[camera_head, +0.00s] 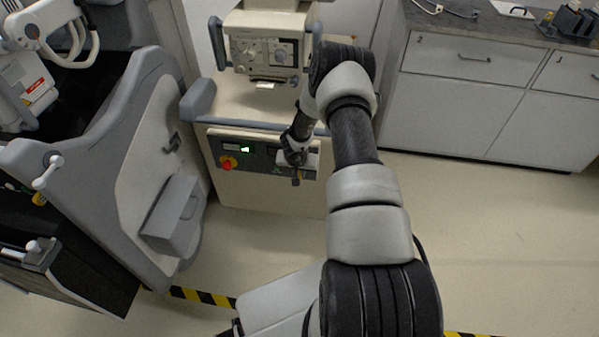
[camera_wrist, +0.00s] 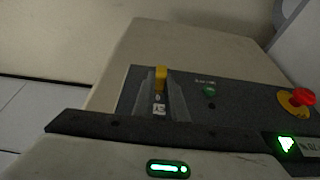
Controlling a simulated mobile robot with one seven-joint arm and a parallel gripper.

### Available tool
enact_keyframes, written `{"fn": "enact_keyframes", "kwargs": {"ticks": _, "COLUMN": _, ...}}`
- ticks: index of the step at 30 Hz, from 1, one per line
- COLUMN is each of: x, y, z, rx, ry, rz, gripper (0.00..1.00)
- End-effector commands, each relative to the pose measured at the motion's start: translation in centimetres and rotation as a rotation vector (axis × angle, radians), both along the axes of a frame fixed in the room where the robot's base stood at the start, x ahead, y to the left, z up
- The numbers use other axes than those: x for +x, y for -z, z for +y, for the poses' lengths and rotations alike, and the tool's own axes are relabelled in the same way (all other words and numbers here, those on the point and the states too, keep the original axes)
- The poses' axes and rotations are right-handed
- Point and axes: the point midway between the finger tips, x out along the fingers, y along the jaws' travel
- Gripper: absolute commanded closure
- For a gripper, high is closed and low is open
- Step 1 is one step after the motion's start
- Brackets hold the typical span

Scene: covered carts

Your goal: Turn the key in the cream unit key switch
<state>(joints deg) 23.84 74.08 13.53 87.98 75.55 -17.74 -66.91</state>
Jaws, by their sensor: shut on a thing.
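The cream unit (camera_head: 270,198) stands in the middle of the head view with a dark control panel on its front. My gripper (camera_head: 296,170) is at the right part of that panel and covers the key switch there. In the wrist view, the yellow key (camera_wrist: 161,76) sits between the fingertips of my gripper (camera_wrist: 160,92), which is shut on it. A small white label (camera_wrist: 159,109) shows between the fingers. The key's turn angle and the switch face are hard to make out.
The panel also bears a red mushroom button (camera_head: 227,164) on yellow, a lit green display (camera_head: 246,149) and a green button (camera_wrist: 209,89). A grey machine (camera_head: 150,170) stands close on the left. White cabinets (camera_head: 470,100) stand on the right, with open floor before them.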

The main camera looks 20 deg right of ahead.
Motion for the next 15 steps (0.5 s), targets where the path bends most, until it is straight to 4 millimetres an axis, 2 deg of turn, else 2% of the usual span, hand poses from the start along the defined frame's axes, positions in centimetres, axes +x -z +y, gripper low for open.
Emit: {"fn": "enact_keyframes", "kwargs": {"ticks": 15, "x": -0.08, "y": 0.39, "z": -0.42, "rx": 0.097, "ry": 0.002, "rz": -0.068, "gripper": 1.00}}
